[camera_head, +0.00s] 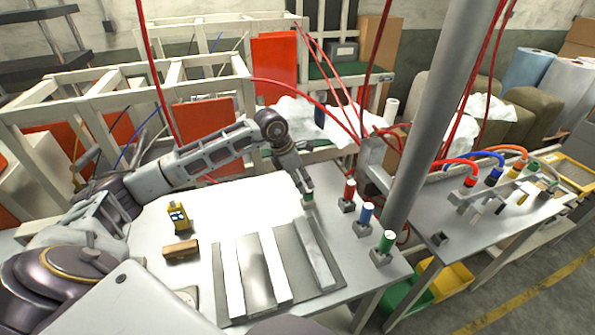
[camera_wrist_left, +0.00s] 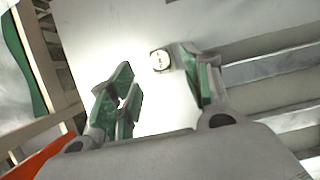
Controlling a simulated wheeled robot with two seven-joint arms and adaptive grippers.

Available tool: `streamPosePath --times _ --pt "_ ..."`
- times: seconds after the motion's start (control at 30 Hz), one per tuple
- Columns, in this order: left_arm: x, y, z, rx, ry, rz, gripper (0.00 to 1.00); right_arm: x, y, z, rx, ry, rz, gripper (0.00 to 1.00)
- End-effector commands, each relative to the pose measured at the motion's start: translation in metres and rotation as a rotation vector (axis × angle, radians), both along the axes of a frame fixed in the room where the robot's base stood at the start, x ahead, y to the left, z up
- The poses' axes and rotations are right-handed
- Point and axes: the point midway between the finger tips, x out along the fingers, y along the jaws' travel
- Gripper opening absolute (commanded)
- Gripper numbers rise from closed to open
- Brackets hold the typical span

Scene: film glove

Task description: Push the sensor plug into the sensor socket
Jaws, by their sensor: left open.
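My left gripper (camera_head: 307,193) reaches down over the right part of the white table, behind the grey slotted plate. In the left wrist view its green-padded fingers (camera_wrist_left: 163,92) are spread apart, with nothing clamped between them. A small part with a round, marked white top (camera_wrist_left: 160,60) lies ahead of the gap, close to the right finger. I cannot tell whether it is the sensor plug. None is clearly marked as the sensor socket. My right gripper is out of view.
The grey slotted plate (camera_head: 289,235) with pale bars fills the front middle. A yellow device (camera_head: 178,217) and a brown block (camera_head: 181,250) sit on the left. A grey post (camera_head: 435,110) stands at the right, before a side table with cabled plugs (camera_head: 470,181).

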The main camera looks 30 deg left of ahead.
Motion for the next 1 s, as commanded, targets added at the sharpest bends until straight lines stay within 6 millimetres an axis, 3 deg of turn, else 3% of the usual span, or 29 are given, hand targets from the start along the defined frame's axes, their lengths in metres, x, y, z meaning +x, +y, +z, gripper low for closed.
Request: streamPosePath --times 0.5,1.0 --pt "0.016 -0.015 -0.053 -0.002 0.001 0.000 0.49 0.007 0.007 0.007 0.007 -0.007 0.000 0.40" --pt "0.019 -0.017 -0.062 0.000 0.000 0.000 0.49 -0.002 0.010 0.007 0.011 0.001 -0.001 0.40"
